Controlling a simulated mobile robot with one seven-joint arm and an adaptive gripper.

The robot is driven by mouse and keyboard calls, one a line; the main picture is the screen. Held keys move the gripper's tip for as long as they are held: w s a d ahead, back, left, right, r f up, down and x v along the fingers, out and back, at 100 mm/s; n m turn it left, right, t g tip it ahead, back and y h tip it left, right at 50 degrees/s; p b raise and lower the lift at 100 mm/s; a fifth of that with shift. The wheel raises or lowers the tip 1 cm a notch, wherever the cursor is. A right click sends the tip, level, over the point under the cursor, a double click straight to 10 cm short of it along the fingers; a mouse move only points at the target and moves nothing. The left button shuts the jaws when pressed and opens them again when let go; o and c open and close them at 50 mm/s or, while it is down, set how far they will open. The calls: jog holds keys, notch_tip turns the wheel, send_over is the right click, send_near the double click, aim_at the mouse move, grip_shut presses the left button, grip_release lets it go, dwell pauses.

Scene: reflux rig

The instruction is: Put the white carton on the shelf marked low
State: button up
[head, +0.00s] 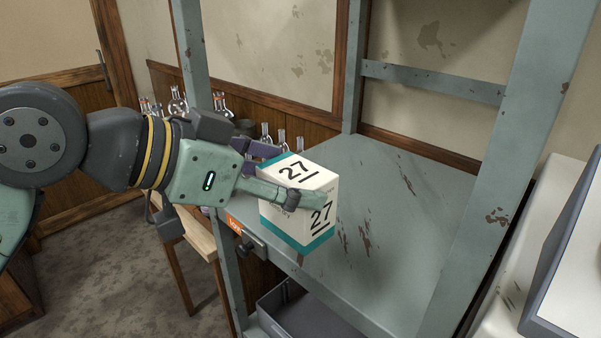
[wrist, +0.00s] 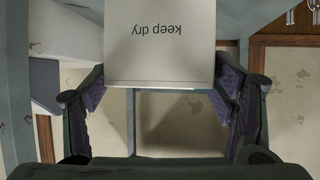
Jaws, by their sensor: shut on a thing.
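The white carton (head: 289,206) has teal bands and the number 27 on its top and side. In the wrist view its white face (wrist: 160,45) reads "keep dry" upside down. My gripper (head: 282,178) is shut on the carton, with fingers on either side of it. The gripper also shows in the wrist view (wrist: 165,95). The carton is over the shelf's left front part. I cannot tell whether its underside touches the surface.
Rack posts (head: 515,150) rise around the shelf. A grey bin (head: 300,315) is below it. Several glass flasks (head: 178,103) stand behind on the left. A white machine (head: 575,240) is at the right. The shelf's middle and right are clear.

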jog(key=shift+w+f+p, duration=0.6)
jog(key=shift+w+f, duration=0.2)
jog(key=shift+w, duration=1.55)
jog(key=shift+w+f+p, duration=0.65)
jog(key=shift+w+f, duration=0.2)
jog(key=shift+w, duration=1.55)
jog(key=shift+w+f+p, duration=0.6)
jog(key=shift+w+f, duration=0.2)
jog(key=shift+w, duration=1.55)
jog(key=shift+f, duration=0.15)
jog(key=o, duration=1)
